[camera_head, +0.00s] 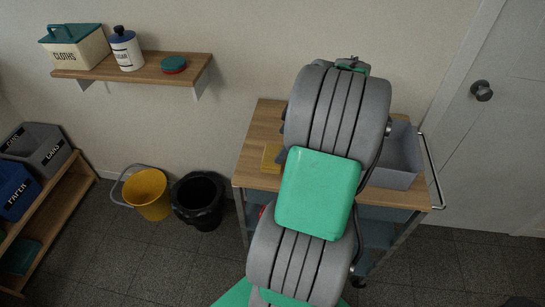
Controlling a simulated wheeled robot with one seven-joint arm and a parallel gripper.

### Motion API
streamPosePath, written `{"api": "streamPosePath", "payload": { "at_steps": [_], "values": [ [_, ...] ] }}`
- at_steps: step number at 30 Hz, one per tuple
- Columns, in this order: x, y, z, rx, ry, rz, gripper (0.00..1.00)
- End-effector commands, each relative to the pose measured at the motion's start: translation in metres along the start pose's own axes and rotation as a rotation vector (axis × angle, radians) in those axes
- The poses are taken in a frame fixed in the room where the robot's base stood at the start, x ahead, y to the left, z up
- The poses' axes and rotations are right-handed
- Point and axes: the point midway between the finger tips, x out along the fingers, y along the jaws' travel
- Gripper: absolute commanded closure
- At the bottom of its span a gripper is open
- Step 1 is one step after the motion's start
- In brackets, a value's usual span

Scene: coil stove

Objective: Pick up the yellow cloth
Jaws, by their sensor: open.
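The yellow cloth (270,157) lies on the wooden top of a trolley (262,125). Only its left part shows; my arm hides the rest. My arm rises from the bottom of the picture and reaches over the trolley. My gripper is hidden behind the arm's links, so its place relative to the cloth cannot be told.
A grey bin (398,160) stands on the trolley's right side. A yellow bucket (148,194) and a black bin (199,200) stand on the floor to the left. A wall shelf (130,70) holds a cloths box (76,47), a canister (126,50) and a round tin (173,65).

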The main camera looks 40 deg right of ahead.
Motion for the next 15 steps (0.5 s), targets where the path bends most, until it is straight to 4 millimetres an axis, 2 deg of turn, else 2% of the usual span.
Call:
{"api": "streamPosePath", "payload": {
  "at_steps": [11, 15],
  "values": [
    [0.061, -0.005, -0.006, -0.001, -0.001, -0.004, 0.00],
    [0.070, -0.004, -0.005, -0.001, -0.004, 0.001, 0.00]
  ]
}}
